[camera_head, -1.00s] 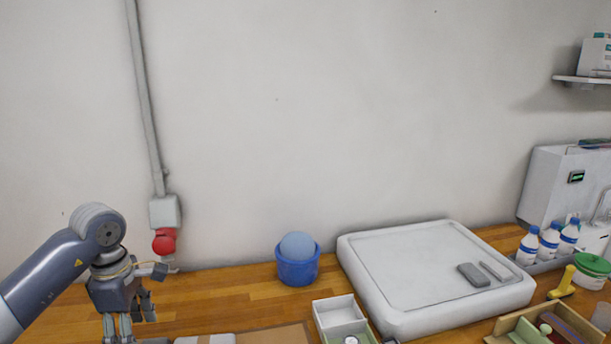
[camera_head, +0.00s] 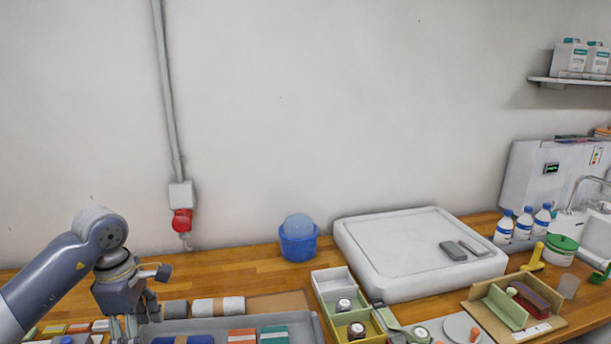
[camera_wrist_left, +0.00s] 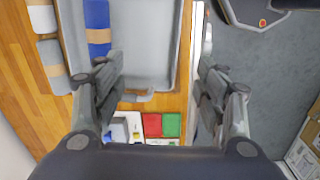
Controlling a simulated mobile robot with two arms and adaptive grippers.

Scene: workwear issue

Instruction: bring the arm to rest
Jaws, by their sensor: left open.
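My left gripper (camera_head: 132,326) is at the lower left of the head view, with its arm coming in from the left edge. In the left wrist view its two fingers (camera_wrist_left: 160,85) stand wide apart with nothing between them. It hangs over the front edge of a grey tray (camera_wrist_left: 147,42), and appears apart from it. A blue roll with a tan band (camera_wrist_left: 97,25) lies in that tray, near the left finger. My right gripper is not in view.
Grey and white rolls (camera_head: 218,307) lie behind the tray. Red and green pieces (camera_wrist_left: 152,124) lie beside it. A blue bucket (camera_head: 298,246), divided boxes (camera_head: 328,283) and a large white tray (camera_head: 400,287) stand further right. Wood shows bare behind the rolls.

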